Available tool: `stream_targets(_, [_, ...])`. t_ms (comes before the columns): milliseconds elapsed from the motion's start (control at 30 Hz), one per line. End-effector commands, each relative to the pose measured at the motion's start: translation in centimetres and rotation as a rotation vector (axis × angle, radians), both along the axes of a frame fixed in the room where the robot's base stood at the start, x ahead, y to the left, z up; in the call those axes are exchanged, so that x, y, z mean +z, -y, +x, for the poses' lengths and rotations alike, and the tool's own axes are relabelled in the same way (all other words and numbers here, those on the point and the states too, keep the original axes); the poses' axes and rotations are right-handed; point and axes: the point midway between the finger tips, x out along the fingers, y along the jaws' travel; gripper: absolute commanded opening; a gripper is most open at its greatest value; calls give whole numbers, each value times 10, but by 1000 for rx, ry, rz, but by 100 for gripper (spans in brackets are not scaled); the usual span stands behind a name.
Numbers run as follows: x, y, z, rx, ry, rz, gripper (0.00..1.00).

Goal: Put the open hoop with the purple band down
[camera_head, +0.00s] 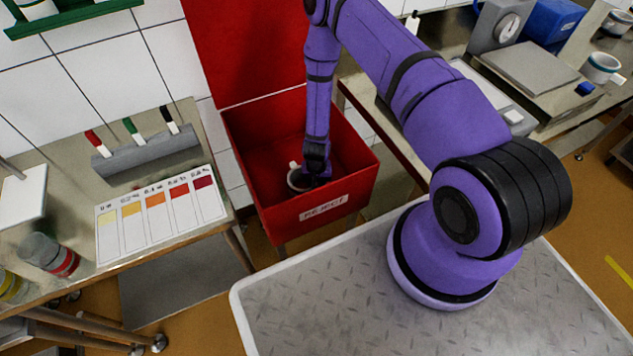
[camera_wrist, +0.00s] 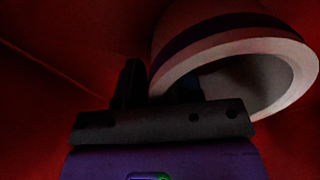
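The hoop with the purple band (camera_wrist: 222,28) is pale and open-ended, with its hollow inside showing. It is inside the red bin labelled REJECT (camera_head: 268,184), where the head view shows only part of its pale rim (camera_head: 297,181) beside my gripper (camera_head: 316,172). In the wrist view my gripper (camera_wrist: 160,88) has one finger outside the hoop's wall and the other inside it, shut on the wall. The hoop looks tilted in the wrist view. Whether it touches the bin floor cannot be told.
The bin's red lid (camera_head: 245,45) stands up at the back. Left is a bench with a colour card (camera_head: 160,213), a pen holder (camera_head: 145,153) and bottles (camera_head: 48,255). Right is a counter with a scale (camera_head: 535,72) and another hoop (camera_head: 600,67).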

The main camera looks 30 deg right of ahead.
Motion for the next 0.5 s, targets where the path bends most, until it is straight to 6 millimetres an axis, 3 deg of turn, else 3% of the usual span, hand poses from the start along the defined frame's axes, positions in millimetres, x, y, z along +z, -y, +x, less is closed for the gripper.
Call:
stream_targets(267, [8, 0, 0, 1, 1, 0, 33])
stream_targets(500, [44, 0, 1, 2, 3, -1, 33])
